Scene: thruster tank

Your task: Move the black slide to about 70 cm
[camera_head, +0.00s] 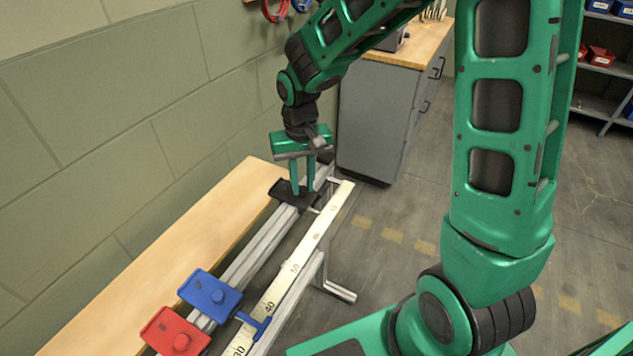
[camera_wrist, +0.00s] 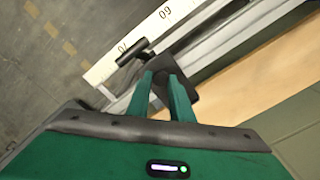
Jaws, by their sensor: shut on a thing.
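The black slide (camera_head: 282,191) sits on the rail at its far end in the head view. In the wrist view, the slide (camera_wrist: 188,68) has a black pointer (camera_wrist: 132,53) reaching over the white scale (camera_wrist: 104,68), by a mark that looks like 70. My gripper (camera_head: 302,192) points down at the slide, shut on it. The fingers also show in the wrist view (camera_wrist: 165,84) and hide the part they grip. In the head view the scale (camera_head: 310,246) runs along the rail, with 40 and 50 readable nearer the camera.
A blue slide (camera_head: 212,291) and a red slide (camera_head: 175,332) sit on the rail (camera_head: 258,247) nearer the camera. A wooden bench top (camera_head: 165,255) runs along the wall. A grey cabinet (camera_head: 377,115) stands beyond the rail's far end. Open floor lies to the right.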

